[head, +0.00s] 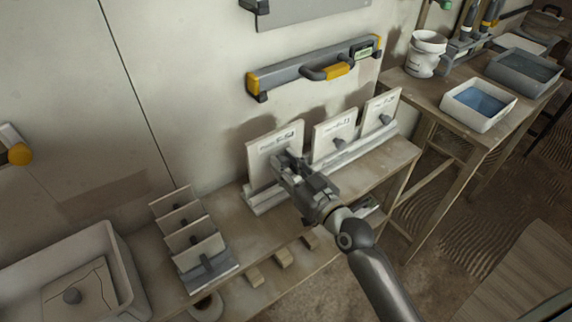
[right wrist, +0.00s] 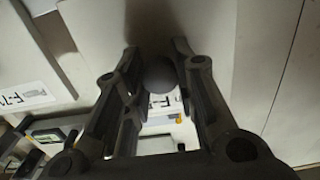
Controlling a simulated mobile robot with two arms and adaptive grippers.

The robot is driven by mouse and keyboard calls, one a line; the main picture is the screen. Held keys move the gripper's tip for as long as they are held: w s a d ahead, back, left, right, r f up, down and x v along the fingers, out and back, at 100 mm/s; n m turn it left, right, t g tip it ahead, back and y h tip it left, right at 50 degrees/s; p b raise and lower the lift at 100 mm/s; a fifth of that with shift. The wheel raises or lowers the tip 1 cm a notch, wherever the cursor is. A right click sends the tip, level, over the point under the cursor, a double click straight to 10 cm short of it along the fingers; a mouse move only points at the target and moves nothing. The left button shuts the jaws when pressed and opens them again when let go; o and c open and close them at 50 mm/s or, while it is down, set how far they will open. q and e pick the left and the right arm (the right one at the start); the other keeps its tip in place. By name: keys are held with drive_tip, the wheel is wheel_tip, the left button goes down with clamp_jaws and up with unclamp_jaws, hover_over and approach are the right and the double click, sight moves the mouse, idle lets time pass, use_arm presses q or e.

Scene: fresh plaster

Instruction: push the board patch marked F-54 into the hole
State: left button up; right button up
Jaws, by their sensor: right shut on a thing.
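The board patch (head: 259,163) is a pale square panel standing upright in a slotted rack on the bench, leftmost of three. Its label looks like F-54 but is small and partly blurred. My right gripper (head: 289,163) is at its front, shut on its dark round knob, which shows between the fingers in the right wrist view (right wrist: 161,75). There, a label with a readable F shows partly behind the right finger. The hole cannot be made out in these views. My left gripper is not in view.
Two similar labelled patches (head: 334,137) (head: 380,109) stand to the right in the rack. A smaller rack with several thin boards (head: 188,232) and a white tub (head: 122,262) are at left. A spirit level (head: 300,72) hangs above. Trays (head: 480,103) and a bucket (head: 424,62) occupy the right table.

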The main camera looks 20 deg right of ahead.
use_arm(q)
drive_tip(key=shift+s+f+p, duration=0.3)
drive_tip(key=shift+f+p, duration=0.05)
drive_tip(key=shift+p, duration=0.15)
use_arm(e)
drive_tip(key=v, duration=0.6)
use_arm(q)
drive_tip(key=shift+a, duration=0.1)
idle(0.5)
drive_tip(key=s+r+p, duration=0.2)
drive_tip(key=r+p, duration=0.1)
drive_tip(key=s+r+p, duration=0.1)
drive_tip(key=p, duration=0.1)
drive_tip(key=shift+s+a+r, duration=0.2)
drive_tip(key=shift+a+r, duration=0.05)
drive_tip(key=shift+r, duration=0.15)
use_arm(e)
wheel_tip(320, 180, up, 6)
drive_tip(key=shift+f, duration=0.25)
